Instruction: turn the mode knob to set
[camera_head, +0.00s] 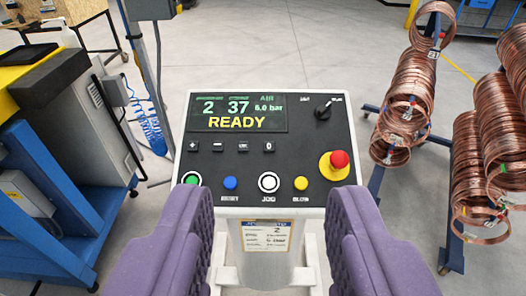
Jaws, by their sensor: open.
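The mode knob (323,112) is a small black rotary switch at the top right of a black control panel (240,168). Its white pointer tilts to the upper right, toward the right one of two small labels; the lettering is too small to read surely. The panel's display (238,113) shows READY, 2, 37 and 6.0 bar. My gripper (270,215) is open, with its two purple fingers apart at the panel's near edge. It is empty, short of the knob and not touching it.
A red emergency button (339,160) on a yellow base stands up below the knob. Green, blue, white and yellow buttons line the near edge. Copper coils (410,95) hang on racks at right. A blue machine (50,190) stands at left.

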